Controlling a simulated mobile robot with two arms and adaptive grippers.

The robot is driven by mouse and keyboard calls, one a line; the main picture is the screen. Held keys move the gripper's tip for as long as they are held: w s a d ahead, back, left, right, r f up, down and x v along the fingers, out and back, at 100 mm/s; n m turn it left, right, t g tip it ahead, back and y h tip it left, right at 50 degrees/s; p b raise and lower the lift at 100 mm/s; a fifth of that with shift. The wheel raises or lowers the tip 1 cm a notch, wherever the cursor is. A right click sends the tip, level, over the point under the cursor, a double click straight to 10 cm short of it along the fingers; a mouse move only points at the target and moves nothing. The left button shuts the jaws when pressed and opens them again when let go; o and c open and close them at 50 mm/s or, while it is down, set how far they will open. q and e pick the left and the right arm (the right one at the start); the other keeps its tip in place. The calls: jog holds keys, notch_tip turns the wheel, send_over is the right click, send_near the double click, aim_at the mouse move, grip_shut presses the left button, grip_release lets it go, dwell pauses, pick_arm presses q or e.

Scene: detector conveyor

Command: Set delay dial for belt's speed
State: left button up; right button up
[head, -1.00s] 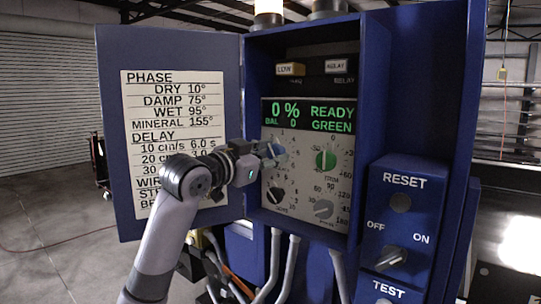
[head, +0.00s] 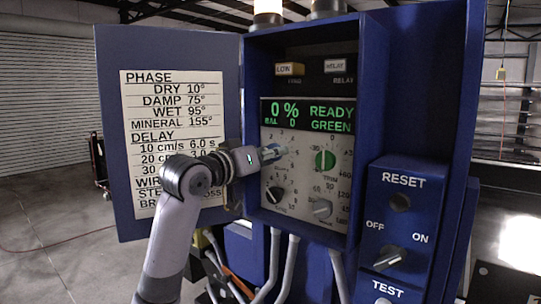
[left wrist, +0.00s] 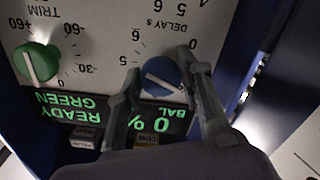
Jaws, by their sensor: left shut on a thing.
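The delay dial is a round blue knob (left wrist: 162,77) with a white pointer line, beside the printed word "DELAY s" on the panel. The left wrist view shows it upside down. My left gripper (left wrist: 158,66) has one finger on each side of this knob and is shut on it. In the head view, my left gripper (head: 272,153) reaches the panel from the left and mostly covers the blue knob. The display (head: 308,115) reads 0 %, BAL 0, READY, GREEN. The chart (head: 172,140) lists delay 10 cm/s as 6.0 s and 20 cm/s as 3.0; lower rows are partly hidden by my arm.
A green TRIM knob (head: 325,160) sits right of the blue one. A black knob (head: 274,195) and a grey knob (head: 322,209) are below. The open cabinet door (head: 110,120) stands left. A RESET box (head: 402,220) with an OFF/ON switch is at right.

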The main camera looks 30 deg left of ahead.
dwell(0.5)
pick_arm(q)
jog(key=o, duration=1.2)
jog(key=shift+c, duration=0.2)
jog(key=s+a, duration=0.1)
jog(key=s, duration=1.1)
